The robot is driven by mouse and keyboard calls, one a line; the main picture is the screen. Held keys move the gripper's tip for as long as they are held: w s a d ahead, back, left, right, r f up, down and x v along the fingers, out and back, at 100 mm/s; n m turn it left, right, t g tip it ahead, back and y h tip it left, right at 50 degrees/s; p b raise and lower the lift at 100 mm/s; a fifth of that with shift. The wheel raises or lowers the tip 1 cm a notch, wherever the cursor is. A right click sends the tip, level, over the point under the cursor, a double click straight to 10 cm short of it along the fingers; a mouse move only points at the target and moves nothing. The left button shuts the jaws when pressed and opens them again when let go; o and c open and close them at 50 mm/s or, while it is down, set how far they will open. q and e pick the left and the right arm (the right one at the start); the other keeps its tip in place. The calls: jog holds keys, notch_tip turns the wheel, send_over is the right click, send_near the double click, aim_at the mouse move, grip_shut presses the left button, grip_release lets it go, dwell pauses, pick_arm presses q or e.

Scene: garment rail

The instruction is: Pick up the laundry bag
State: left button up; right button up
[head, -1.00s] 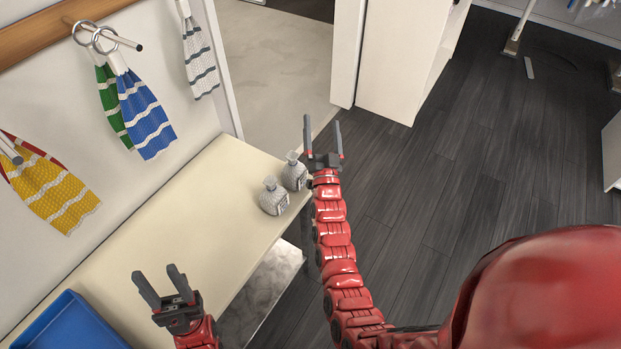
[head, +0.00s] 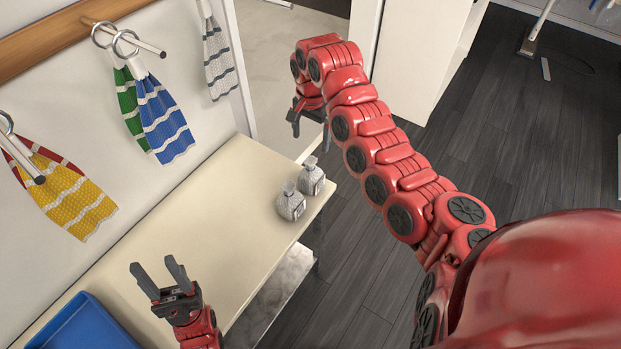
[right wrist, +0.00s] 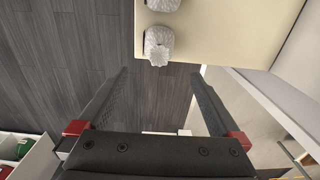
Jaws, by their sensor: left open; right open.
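Two small grey, knotted-neck bags with pale labels stand side by side on the bench's far right corner. The nearer bag (head: 290,204) and the farther bag (head: 311,178) look alike; either fits the laundry bag. In the right wrist view one bag (right wrist: 158,42) lies just beyond the fingertips, with another bag (right wrist: 163,5) cut by the top edge. My right gripper (head: 311,138) is open and empty, bent downward past the bench's far end, apart from the bags. My left gripper (head: 154,262) is open and empty over the bench's near part.
The cream bench (head: 205,215) is clear between the bags and a blue tray (head: 85,328) at lower left. Striped towels, blue (head: 165,122) and yellow (head: 75,200), hang from wall pegs above. A white cabinet (head: 415,60) stands behind my right arm. Dark floor lies right.

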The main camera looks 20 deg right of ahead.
aim_at(310, 175)
jog(key=shift+s+f, duration=0.25)
jog(key=shift+f, duration=0.1)
notch_tip(310, 175, down, 11)
jog(key=b, duration=0.2)
jog(key=shift+b, duration=0.3)
jog(key=shift+f+p, duration=0.55)
jog(key=shift+p, duration=0.05)
jog(key=f, duration=0.1)
jog(key=f+p, duration=0.1)
jog(key=f, duration=0.1)
jog(key=shift+w, duration=0.2)
jog(key=shift+f+p, duration=0.3)
jog(key=shift+f, duration=0.4)
jog(key=c, duration=1.4)
jog(key=shift+w+r, duration=0.1)
